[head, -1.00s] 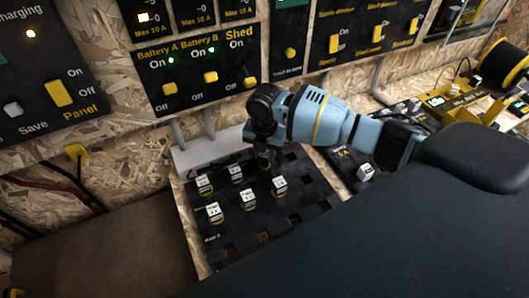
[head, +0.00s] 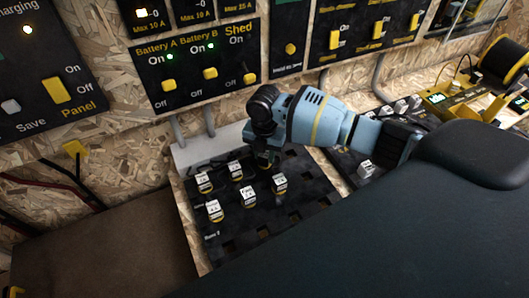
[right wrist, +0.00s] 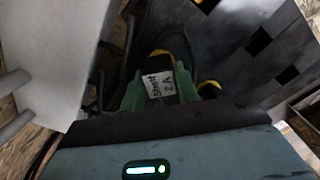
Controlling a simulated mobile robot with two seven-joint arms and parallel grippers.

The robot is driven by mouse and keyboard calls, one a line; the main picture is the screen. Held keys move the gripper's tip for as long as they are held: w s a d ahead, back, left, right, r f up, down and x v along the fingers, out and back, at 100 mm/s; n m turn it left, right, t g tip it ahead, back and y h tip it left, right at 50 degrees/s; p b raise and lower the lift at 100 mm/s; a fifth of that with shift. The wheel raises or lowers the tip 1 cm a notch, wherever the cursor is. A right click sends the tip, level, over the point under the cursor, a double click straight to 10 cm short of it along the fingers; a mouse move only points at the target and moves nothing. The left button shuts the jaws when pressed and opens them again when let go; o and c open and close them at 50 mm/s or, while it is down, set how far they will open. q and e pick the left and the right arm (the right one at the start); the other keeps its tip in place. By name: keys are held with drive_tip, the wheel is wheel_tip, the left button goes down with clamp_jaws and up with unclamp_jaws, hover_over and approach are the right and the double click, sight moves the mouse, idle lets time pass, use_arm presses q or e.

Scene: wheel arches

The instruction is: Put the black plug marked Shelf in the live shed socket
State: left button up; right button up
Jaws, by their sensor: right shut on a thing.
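My right gripper (head: 263,160) is at the back edge of the black socket board (head: 215,245), pointing down. In the right wrist view its green fingers (right wrist: 161,95) are shut on a plug (right wrist: 160,86) with a white label that seems to read "Shelf 2 A". The plug's lower end is hidden, so I cannot tell whether it sits in a socket or just above one. Several other white-labelled plugs (head: 249,196) stand upright on the board, in front of and left of the gripper. Their labels are too small to read. My left gripper is not in view.
Bare square holes show on the board's right and front parts. The switch panel above has a Shed switch (head: 250,78) and Battery A and B switches with green lights. A second black board with plugs (head: 366,169) lies to the right.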

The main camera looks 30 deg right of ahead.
drive_tip(key=o, duration=1.6)
drive_tip(key=shift+c, duration=0.2)
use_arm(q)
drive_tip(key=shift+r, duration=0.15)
use_arm(e)
drive_tip(key=shift+r+p, duration=1.9)
drive_tip(key=shift+r, duration=2.65)
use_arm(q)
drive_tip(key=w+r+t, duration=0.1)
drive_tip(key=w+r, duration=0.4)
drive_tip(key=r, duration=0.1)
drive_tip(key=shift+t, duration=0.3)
use_arm(e)
drive_tip(key=shift+f, duration=0.1)
